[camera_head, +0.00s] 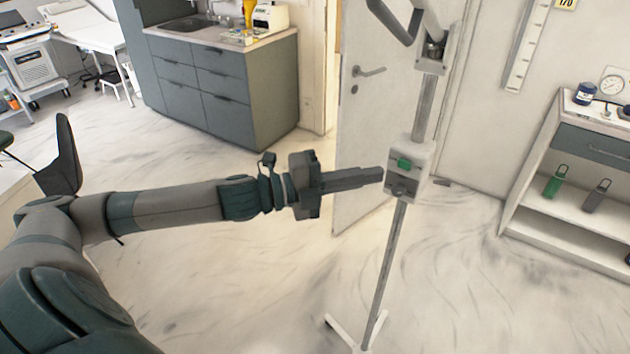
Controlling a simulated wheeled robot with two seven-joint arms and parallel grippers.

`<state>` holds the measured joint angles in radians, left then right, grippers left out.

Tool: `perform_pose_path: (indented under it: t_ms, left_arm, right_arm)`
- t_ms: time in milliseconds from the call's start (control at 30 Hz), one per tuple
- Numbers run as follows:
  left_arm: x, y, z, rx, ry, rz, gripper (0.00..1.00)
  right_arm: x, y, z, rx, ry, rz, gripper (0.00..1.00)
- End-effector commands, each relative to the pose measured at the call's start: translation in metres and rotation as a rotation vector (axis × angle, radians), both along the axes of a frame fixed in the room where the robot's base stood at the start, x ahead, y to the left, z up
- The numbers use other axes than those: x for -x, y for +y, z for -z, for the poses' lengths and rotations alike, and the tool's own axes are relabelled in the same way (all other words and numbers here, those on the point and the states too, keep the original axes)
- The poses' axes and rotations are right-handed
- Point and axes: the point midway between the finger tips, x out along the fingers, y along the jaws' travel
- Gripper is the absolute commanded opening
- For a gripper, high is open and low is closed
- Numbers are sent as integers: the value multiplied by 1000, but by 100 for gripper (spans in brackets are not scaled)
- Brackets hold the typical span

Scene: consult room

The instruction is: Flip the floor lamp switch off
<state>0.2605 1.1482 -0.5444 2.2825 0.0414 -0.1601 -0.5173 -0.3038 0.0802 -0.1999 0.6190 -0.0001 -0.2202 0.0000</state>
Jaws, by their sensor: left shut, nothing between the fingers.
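The floor lamp (388,262) stands right of the middle on a thin grey pole with a splayed white foot. Its head is partly cut off at the top edge. A white switch box (421,160) sits on the pole, with a green switch (405,163) on its front and a dark part below it. My left gripper (381,175) reaches in from the left, with its fingers shut and empty. Its tips are at the left side of the switch box, just left of and slightly below the green switch. I cannot tell whether they touch it. My right gripper does not show.
A white door (362,120) stands behind the lamp. A grey cabinet with a sink (222,85) is at the back left. A white shelf unit (512,205) with bottles stands at the right. The floor around the lamp's foot is clear.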

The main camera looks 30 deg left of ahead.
Motion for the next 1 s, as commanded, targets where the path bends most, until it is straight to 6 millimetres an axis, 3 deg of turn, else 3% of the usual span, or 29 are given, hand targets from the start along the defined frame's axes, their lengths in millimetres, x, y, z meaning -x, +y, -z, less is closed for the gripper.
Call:
perform_pose_path:
  t_ms: [333,1000]
  left_arm:
    - [13,17,3,-3,2,0,0]
    - [38,51,3,-1,2,-1,0]
  right_arm:
    - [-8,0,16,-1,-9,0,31]
    - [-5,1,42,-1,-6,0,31]
